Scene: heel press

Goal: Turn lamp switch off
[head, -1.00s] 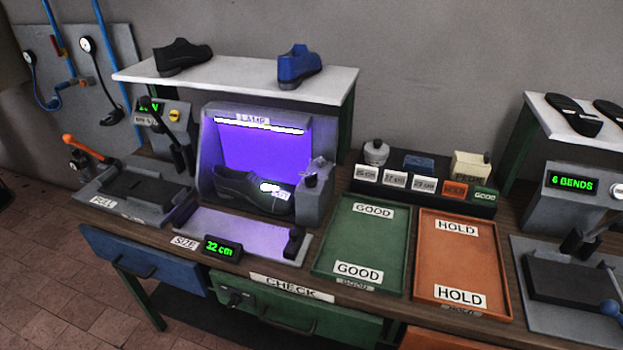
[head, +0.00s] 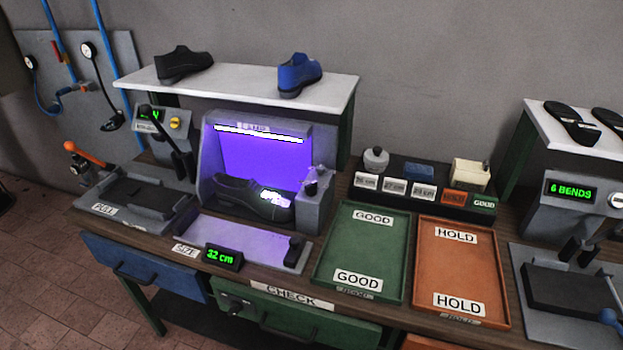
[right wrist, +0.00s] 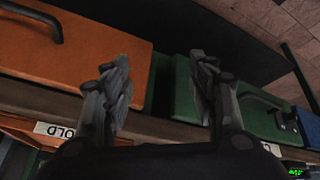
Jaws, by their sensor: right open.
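The lit lamp box (head: 262,145) stands at the back of the bench in the head view, glowing violet with a bright strip at its top. A dark shoe (head: 250,200) lies inside it. A small lever (head: 316,180) sits on the box's right-hand block and looks like the lamp switch; its exact position is too small to tell. My right gripper (right wrist: 165,85) shows in the right wrist view, its two fingers apart and empty. It is in front of an orange drawer and a green drawer, away from the lamp box. My left gripper is not in view.
A green GOOD tray (head: 360,252) and an orange HOLD tray (head: 460,270) lie right of the lamp box. The size plate (head: 240,240) with a 32 cm display (head: 222,257) lies in front. A press (head: 135,195) stands left. A shelf (head: 235,85) holding two shoes is behind.

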